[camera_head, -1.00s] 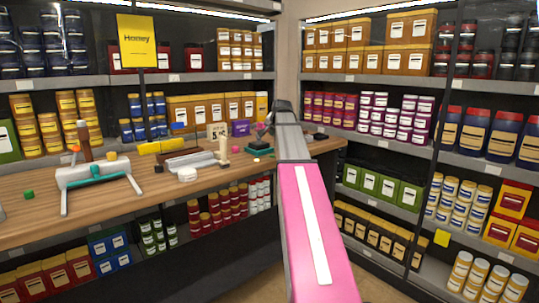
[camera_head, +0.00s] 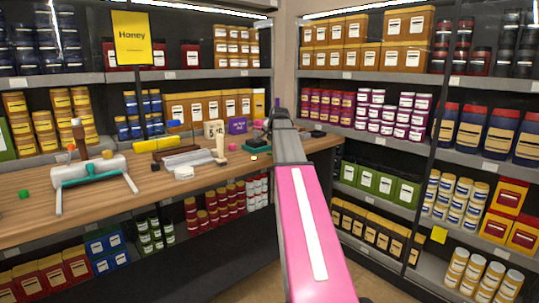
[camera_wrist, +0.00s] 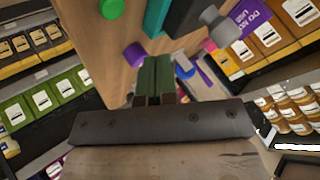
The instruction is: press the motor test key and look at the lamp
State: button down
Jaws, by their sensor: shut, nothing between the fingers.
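My gripper (camera_wrist: 155,98) is shut, its fingers pointing down at the wooden workbench (camera_wrist: 92,30) in the wrist view. A dark green block (camera_wrist: 156,72) shows just beyond the fingertips; I cannot tell whether they touch it. In the head view my arm's far end is over the bench's right part, and the fingertips cannot be made out. A small pale yellow spot (camera_head: 253,157) lies near a dark green base (camera_head: 258,147). I cannot tell which part is the motor test key or the lamp.
Stocked shelves (camera_head: 400,150) line both walls behind.

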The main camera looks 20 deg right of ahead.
jog(key=shift+f, duration=2)
jog(key=shift+f, duration=0.1)
dwell(0.5)
jog(key=shift+f, duration=0.3)
jog(key=shift+f, duration=0.4)
dwell(0.6)
jog(key=shift+r, duration=0.85)
jog(key=shift+r, duration=2.5)
